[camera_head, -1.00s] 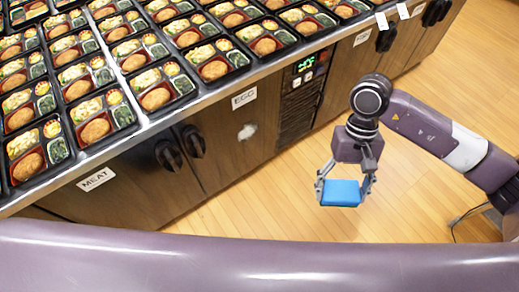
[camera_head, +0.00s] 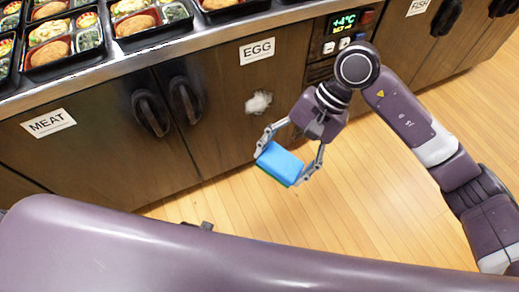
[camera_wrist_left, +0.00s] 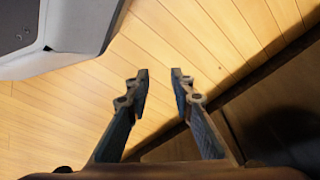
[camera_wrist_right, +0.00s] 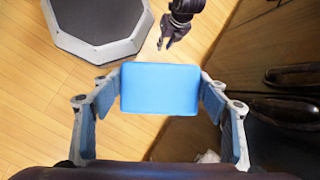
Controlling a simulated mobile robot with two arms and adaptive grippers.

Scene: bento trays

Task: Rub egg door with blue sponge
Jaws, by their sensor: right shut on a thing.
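The egg door (camera_head: 222,118) is a dark wood panel under the EGG label (camera_head: 257,50). A whitish smudge (camera_head: 259,103) is on it, right of the door handle (camera_head: 185,100). My right gripper (camera_head: 281,163) is shut on the blue sponge (camera_head: 279,163), which has a green underside. The sponge is in front of the door, below and right of the smudge; I cannot tell whether it touches. The right wrist view also shows the sponge (camera_wrist_right: 160,88) between both fingers. My left gripper (camera_wrist_left: 160,82) is open and empty over the floor in the left wrist view.
The MEAT door (camera_head: 90,145) is on the left and a FISH door (camera_head: 440,35) at the right. A control panel (camera_head: 345,30) sits between the doors. Several bento trays (camera_head: 150,20) stand on the counter above. The wooden floor (camera_head: 340,215) is clear.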

